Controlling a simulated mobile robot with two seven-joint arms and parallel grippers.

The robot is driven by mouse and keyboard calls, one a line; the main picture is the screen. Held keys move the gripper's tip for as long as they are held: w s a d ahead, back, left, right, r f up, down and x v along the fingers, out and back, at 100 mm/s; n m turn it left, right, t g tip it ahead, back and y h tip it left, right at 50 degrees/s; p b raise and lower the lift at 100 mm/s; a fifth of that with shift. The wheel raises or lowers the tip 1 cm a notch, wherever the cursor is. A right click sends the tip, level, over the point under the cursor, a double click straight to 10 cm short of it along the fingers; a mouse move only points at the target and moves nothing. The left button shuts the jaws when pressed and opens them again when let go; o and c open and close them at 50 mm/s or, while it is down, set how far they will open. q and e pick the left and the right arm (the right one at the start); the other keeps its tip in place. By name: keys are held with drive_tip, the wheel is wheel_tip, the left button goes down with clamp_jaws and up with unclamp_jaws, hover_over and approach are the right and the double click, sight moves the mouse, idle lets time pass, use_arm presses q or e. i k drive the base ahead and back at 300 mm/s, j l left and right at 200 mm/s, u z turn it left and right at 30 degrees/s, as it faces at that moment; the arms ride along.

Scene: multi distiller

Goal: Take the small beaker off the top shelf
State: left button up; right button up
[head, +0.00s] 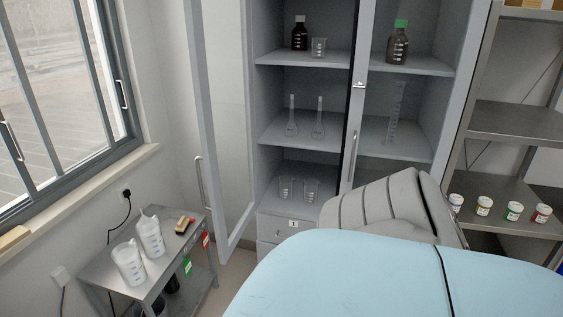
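A small clear beaker (319,47) stands upright on the top shelf (304,58) that shows in the grey cabinet. It is just right of a brown bottle with a white cap (300,33). The cabinet's left glass door (226,130) stands open toward me; the right side is behind a closed glass door. Neither of my grippers shows in the head view. A pale blue rounded shape with a grey ribbed part fills the lower right and hides the cabinet's lower right.
Two flasks (291,122) stand on the middle shelf and two beakers (287,188) on the lower one. A metal cart (170,270) with two plastic jugs (129,263) is at lower left. A rack with several jars (484,206) is at right.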

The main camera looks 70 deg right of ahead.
sight(318, 43)
drive_tip(key=k+l+z, duration=0.1)
drive_tip(key=k, duration=0.25)
drive_tip(key=k+l, duration=0.1)
drive_tip(key=k, duration=0.25)
drive_tip(key=z, duration=2.3)
drive_tip(key=l, duration=0.1)
